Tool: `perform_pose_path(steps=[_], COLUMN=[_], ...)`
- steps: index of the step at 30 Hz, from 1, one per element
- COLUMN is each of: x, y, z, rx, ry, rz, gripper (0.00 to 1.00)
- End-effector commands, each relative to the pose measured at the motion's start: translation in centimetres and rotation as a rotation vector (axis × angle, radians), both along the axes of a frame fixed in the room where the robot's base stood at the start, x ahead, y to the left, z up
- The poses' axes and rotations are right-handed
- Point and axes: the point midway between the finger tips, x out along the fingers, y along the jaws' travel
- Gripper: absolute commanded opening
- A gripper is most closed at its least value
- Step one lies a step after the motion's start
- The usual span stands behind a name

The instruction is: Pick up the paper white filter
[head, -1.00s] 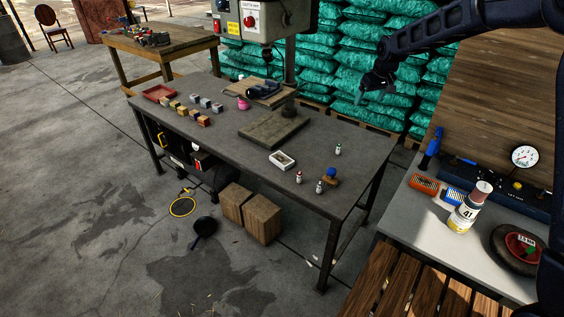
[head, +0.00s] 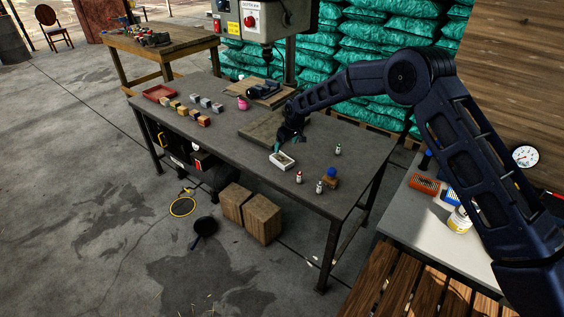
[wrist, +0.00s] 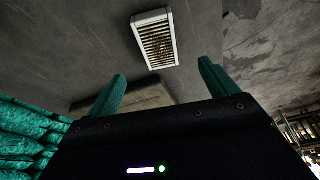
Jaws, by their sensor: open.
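The paper white filter (head: 282,162) is a small white rectangular frame with a darker pleated middle. It lies flat on the dark workbench (head: 225,135), near its front edge. In the wrist view the filter (wrist: 155,40) is ahead of the fingertips, between their lines and slightly toward the left one. My gripper (head: 283,149) is just above and behind the filter in the head view, and hides part of its far side. In the wrist view my gripper (wrist: 163,70) has its two green fingers spread apart with nothing between them.
A flat dark plate (head: 262,127) lies close behind the filter. Small bottles (head: 299,177) and a blue-topped item (head: 331,177) stand to the right. Several small blocks (head: 187,112) and a red tray (head: 158,93) are at the left. A drill press (head: 265,20) stands behind.

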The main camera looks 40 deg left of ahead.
Motion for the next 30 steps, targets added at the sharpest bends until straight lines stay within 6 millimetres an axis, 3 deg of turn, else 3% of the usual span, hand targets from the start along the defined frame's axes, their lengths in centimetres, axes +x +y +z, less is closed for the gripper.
perform_pose_path(steps=[9, 19, 30], x=[0.3, 0.5, 0.8], y=[1.0, 1.6, 2.7], z=[-3.8, -6.0, -10.0], rx=[-0.002, -0.001, -0.001], ry=[-0.001, -0.001, 0.000], rz=[0.000, 0.000, -0.001], gripper=[0.85, 0.85, 0.85])
